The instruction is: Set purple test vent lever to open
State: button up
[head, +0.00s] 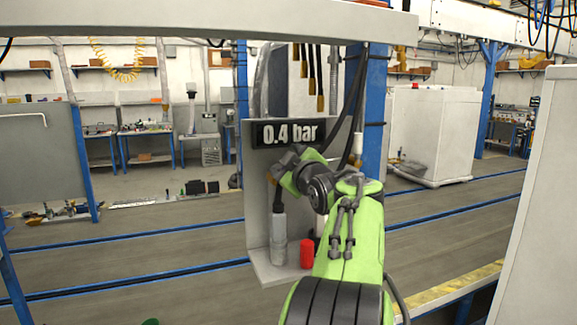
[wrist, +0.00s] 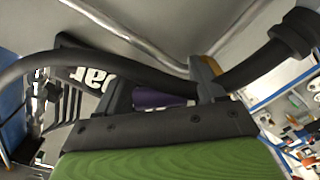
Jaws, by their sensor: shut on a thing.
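The purple test vent lever (wrist: 155,99) shows in the wrist view as a small purple piece between the two dark fingers of my gripper (wrist: 163,88). My gripper is shut on it. Most of the lever is hidden by the fingers and the gripper body, so I cannot tell its exact angle. In the head view my gripper (head: 284,163) is at the grey station panel (head: 259,205), just below the black display (head: 288,133) reading 0.4 bar. The lever does not show in the head view, where my arm covers that spot.
A grey bottle (head: 279,240) and a red cylinder (head: 307,253) stand on the panel's lower shelf. A thick black hose (wrist: 270,65) runs close around the gripper in the wrist view. A blue post (head: 375,110) stands right of the panel.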

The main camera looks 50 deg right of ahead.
jog(key=o, duration=1.5)
jog(key=b+v, duration=0.2)
jog(key=v, duration=1.3)
jog(key=shift+s+a, duration=0.2)
jog(key=shift+s, duration=0.1)
